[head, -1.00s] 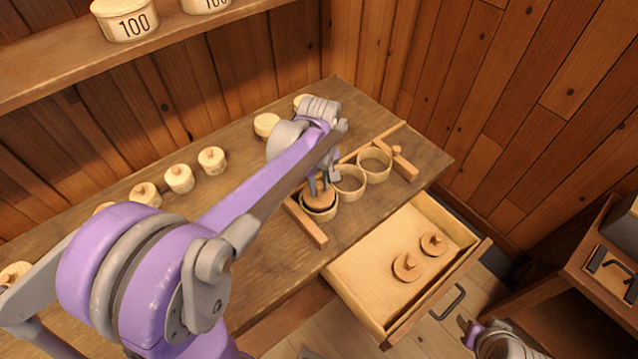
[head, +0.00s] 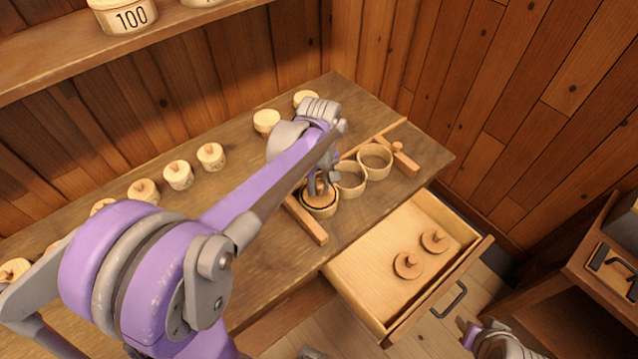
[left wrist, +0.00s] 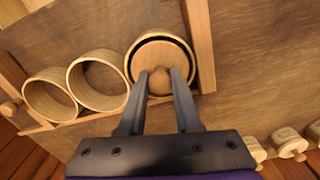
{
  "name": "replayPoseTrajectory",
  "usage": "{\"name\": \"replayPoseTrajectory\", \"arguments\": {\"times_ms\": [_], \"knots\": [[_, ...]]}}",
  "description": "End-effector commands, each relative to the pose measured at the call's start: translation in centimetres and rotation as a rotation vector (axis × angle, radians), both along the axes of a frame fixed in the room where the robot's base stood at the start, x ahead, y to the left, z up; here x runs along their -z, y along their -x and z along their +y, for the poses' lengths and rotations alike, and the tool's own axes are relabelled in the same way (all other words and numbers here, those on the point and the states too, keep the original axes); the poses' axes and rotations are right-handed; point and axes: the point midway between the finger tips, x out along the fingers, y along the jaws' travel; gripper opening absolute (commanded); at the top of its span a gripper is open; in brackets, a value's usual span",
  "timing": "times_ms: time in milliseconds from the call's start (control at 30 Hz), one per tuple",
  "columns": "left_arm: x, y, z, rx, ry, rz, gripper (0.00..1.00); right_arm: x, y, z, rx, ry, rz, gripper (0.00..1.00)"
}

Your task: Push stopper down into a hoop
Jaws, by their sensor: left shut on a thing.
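My left gripper (head: 320,189) is shut on the knob of a round wooden stopper (head: 313,197), above the hoop nearest the wooden side bar. In the left wrist view the fingertips (left wrist: 160,82) pinch the knob, and the stopper disc (left wrist: 159,55) lies within the hoop's outline. This hoop (left wrist: 187,52) is a pale wooden ring, and it also shows in the head view (head: 322,213). A dark gap shows around much of the disc. How deep the stopper sits is hard to tell. Two empty hoops stand alongside, the middle one (head: 350,190) and the far one (head: 388,163).
A wooden frame (head: 307,220) borders the hoops. An open drawer (head: 357,298) below holds two knobbed stoppers, one (head: 408,265) nearer and one (head: 434,241) farther. Several lidded pots, one (head: 178,176) among them, line the back. A shelf (head: 60,65) hangs above.

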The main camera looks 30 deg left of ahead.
Motion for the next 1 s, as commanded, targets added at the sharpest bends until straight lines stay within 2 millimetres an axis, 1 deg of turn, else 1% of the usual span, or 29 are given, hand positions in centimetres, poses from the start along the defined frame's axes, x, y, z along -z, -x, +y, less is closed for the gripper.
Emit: {"name": "replayPoseTrajectory", "arguments": {"times_ms": [100, 433, 467, 600, 633, 833, 867, 900, 1000], "knots": [[0.32, 0.01, 0.0, 0.0, 0.0, 0.0, 0.0, 0.31, 0.11, 0.0, 0.0, 0.0, 0.002, 0.45], [0.28, -0.01, -0.01, 0.0, 0.0, 0.0, 0.0, 0.29, 0.1, 0.0, 0.0, 0.0, 0.002, 0.45], [0.28, -0.01, -0.01, 0.0, 0.0, 0.0, 0.36, 0.29, 0.1, 0.0, 0.0, 0.0, 0.002, 0.45], [0.29, -0.01, -0.01, 0.0, 0.0, 0.0, 0.61, 0.29, 0.1, 0.0, 0.0, 0.0, 0.002, 0.45], [0.29, -0.01, -0.01, 0.0, 0.0, 0.0, 0.66, 0.3, 0.09, 0.0, 0.0, 0.0, 0.002, 0.45], [0.29, 0.0, 0.0, 0.0, 0.0, 0.0, 0.67, 0.3, 0.1, 0.0, 0.0, 0.0, 0.002, 0.45], [0.3, 0.0, 0.0, 0.0, 0.0, 0.0, 0.69, 0.3, 0.09, 0.0, 0.0, 0.0, 0.002, 0.45], [0.3, 0.0, 0.0, 0.0, 0.0, 0.0, 0.76, 0.3, 0.09, 0.0, 0.0, 0.0, 0.002, 0.45], [0.3, 0.0, 0.0, 0.0, 0.0, 0.0, 0.92, 0.3, 0.09, 0.0, 0.0, 0.0, 0.002, 0.45]]}}
